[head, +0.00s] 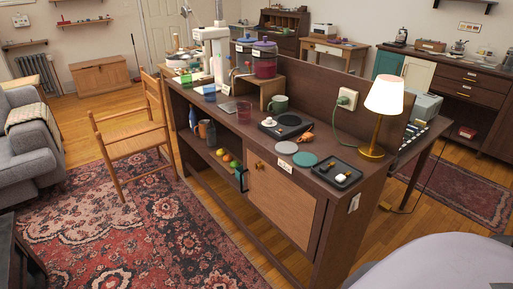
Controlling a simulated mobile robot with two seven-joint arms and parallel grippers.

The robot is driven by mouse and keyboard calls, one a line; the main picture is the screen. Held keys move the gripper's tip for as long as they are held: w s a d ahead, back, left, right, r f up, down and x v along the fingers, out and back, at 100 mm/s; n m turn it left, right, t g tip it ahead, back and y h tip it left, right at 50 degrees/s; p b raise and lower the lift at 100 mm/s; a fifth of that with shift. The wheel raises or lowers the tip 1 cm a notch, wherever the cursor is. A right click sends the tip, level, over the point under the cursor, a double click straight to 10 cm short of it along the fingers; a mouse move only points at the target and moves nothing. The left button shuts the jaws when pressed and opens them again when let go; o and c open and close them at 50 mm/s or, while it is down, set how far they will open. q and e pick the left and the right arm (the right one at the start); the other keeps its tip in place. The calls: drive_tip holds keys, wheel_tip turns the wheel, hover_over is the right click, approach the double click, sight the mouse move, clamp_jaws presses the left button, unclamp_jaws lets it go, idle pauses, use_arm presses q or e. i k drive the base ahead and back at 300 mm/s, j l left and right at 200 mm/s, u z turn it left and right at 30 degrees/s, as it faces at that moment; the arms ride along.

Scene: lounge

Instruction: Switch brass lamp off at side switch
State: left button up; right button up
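The brass lamp (384,106) stands on the right end of the dark wooden counter (225,117). Its cream shade glows, so it looks lit, and its brass stem and round base show below. Neither of my grippers shows in the head view.
A green plug (343,101) sits in a socket on the backboard. A grey rounded surface fills the bottom right. Wooden floor lies right of the counter end.

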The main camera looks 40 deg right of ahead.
sight(355, 204)
drive_tip(key=z, duration=2)
drive_tip(key=l+u, duration=0.15)
drive_tip(key=u, duration=0.25)
drive_tip(key=i+l+u, duration=0.1)
drive_tip(key=u, duration=0.25)
drive_tip(key=l+u, duration=0.45)
drive_tip(key=l, duration=0.35)
drive_tip(key=l+u, duration=0.2)
drive_tip(key=l, duration=1)
drive_tip(key=l+u, duration=0.2)
drive_tip(key=l, duration=1)
